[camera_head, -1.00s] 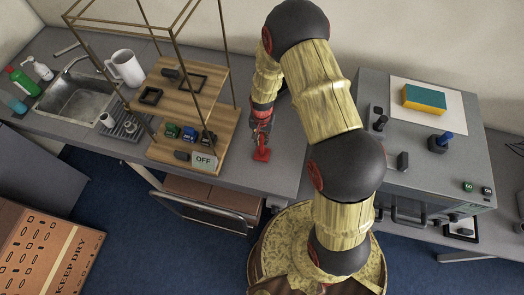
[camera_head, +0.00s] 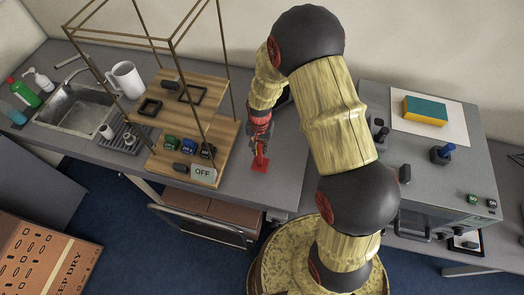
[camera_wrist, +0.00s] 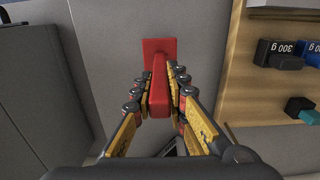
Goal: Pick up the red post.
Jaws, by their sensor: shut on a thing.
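The red post (camera_head: 260,163) stands on the grey counter, right of the wooden board, in the head view. In the wrist view the red post (camera_wrist: 157,90) rises from a flat square red base between the two fingers. My gripper (camera_head: 261,146) is above the base in the head view, and its fingers hide part of the post. In the wrist view my gripper (camera_wrist: 160,82) is shut on the post, with a finger along each side. I cannot tell for certain whether the base touches the counter.
A wooden board (camera_head: 221,160) with a thin brass frame stands close to the left, holding weights and an OFF sign (camera_head: 203,173). A grey machine (camera_head: 432,170) with knobs stands right of my arm. Bare counter (camera_head: 238,180) lies around the post. A sink (camera_head: 72,108) is far left.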

